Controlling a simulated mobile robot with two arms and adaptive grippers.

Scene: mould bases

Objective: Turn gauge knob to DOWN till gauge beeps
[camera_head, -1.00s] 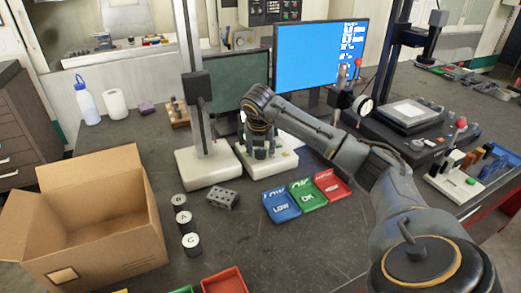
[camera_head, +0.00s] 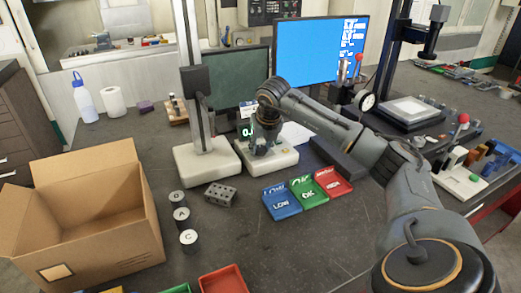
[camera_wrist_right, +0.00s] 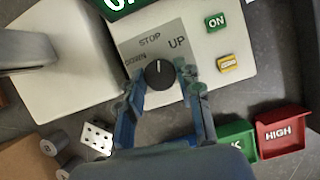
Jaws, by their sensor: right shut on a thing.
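The gauge's white base (camera_head: 285,158) stands in front of the dark monitor, with a small lit green display (camera_head: 247,129) partly hidden by my right gripper (camera_head: 262,146). The display also shows at the top edge of the right wrist view (camera_wrist_right: 124,4), cut off. The black round knob (camera_wrist_right: 159,74) sits on a grey plate (camera_wrist_right: 174,40) marked DOWN at left, STOP at top and UP at right. Its white mark points up, near STOP. My right gripper (camera_wrist_right: 160,80) is shut on the knob, a finger at each side. My left gripper is not in view.
A white stand with a column (camera_head: 205,158) is close left of the gauge. A grey block with holes (camera_head: 220,194) and blue (camera_head: 281,202), green (camera_head: 308,192) and red (camera_head: 333,182) trays lie in front. An open cardboard box (camera_head: 85,215) is at left.

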